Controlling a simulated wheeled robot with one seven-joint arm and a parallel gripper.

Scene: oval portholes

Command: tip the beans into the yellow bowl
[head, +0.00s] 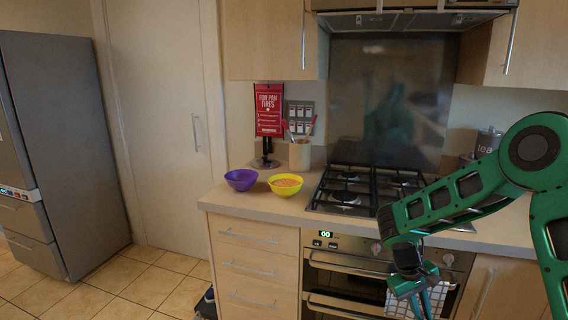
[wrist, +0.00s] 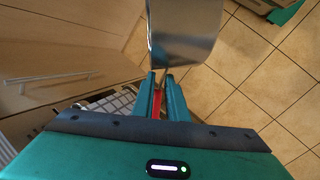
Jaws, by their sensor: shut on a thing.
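The yellow bowl (head: 285,185) stands upright on the counter left of the hob, with orange-brown contents that look like beans. My gripper (head: 421,304) hangs low in front of the oven, well below and to the right of the bowl. In the wrist view my gripper (wrist: 161,78) is shut on a thin red handle (wrist: 157,104). A shiny metal pan (wrist: 185,32) shows just past the fingertips, in line with the handle. I cannot see into the pan. The pan is not visible in the head view.
A purple bowl (head: 241,179) stands just left of the yellow one. A utensil pot (head: 300,155) and a red sign (head: 269,110) are behind. The gas hob (head: 365,190) is to the right. A checked towel (head: 440,298) hangs at the oven. Tiled floor (head: 125,285) is open at left.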

